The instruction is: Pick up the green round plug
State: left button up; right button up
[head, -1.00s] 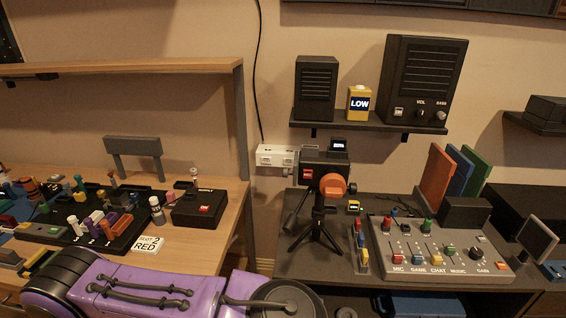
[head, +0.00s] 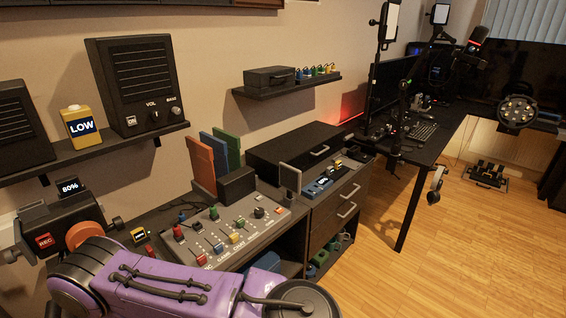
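Neither of my grippers is in view; only a purple link of one of my arms crosses the bottom. A small green round piece (head: 213,213) stands at the back of the grey mixer (head: 262,238), among red and blue ones. Another green piece (head: 320,257) sits on the low shelf under the drawer unit, and small coloured pieces, one of them green, stand on the wall shelf (head: 290,86). I cannot tell which of these is the green round plug.
A camera with a red label (head: 45,241) stands left of the mixer. Speakers (head: 137,85) and a yellow LOW box (head: 80,127) sit on a shelf above. A black drawer unit (head: 325,225) and a black desk (head: 425,150) lie to the right.

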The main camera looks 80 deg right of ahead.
aim_at(212, 209)
jog(key=z, duration=2.2)
